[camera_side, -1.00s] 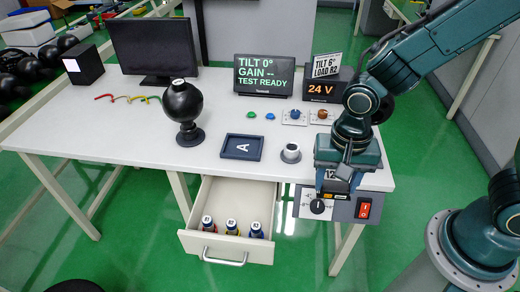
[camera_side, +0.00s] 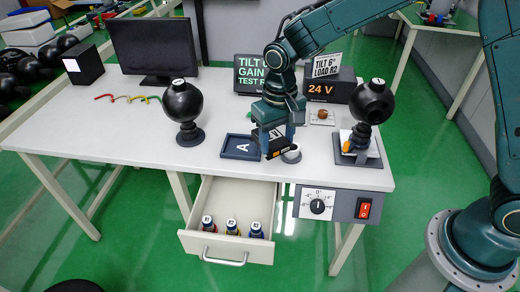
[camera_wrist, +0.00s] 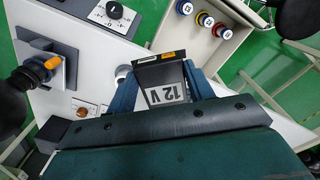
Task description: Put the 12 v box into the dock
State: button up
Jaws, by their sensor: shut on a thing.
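My gripper (camera_side: 277,140) is shut on the 12 V box (camera_side: 278,152), a dark box with a pale label, and points down over the white table. In the wrist view the 12 V box (camera_wrist: 168,88) sits between the two blue fingers, its label facing the camera. In the side view it is just right of a dark rectangular tray marked A (camera_side: 228,152), close to a small round white-topped piece (camera_side: 292,155). Whether the box touches the table is unclear. The tray looks empty apart from its letter; no other part is labelled as the dock.
A black ball on a stand (camera_side: 183,103) is left of the tray. Another (camera_side: 371,103) stands at the table's right end above the dial panel (camera_side: 338,204). The open drawer (camera_side: 227,247) holds several small bottles.

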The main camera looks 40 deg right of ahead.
jog(key=w+d+n, duration=0.3)
jog(key=w+n, duration=0.6)
jog(key=w, duration=0.6)
notch_tip(320, 180, down, 6)
jog(key=w+d+n, duration=0.1)
jog(key=w, duration=0.1)
jog(key=shift+d, duration=0.2)
jog(key=shift+s+f, duration=0.1)
jog(key=shift+f, duration=0.05)
jog(key=shift+f, duration=2.65)
jog(key=shift+f, duration=1.25)
jog(key=o, duration=1.1)
jog(key=shift+o, duration=0.2)
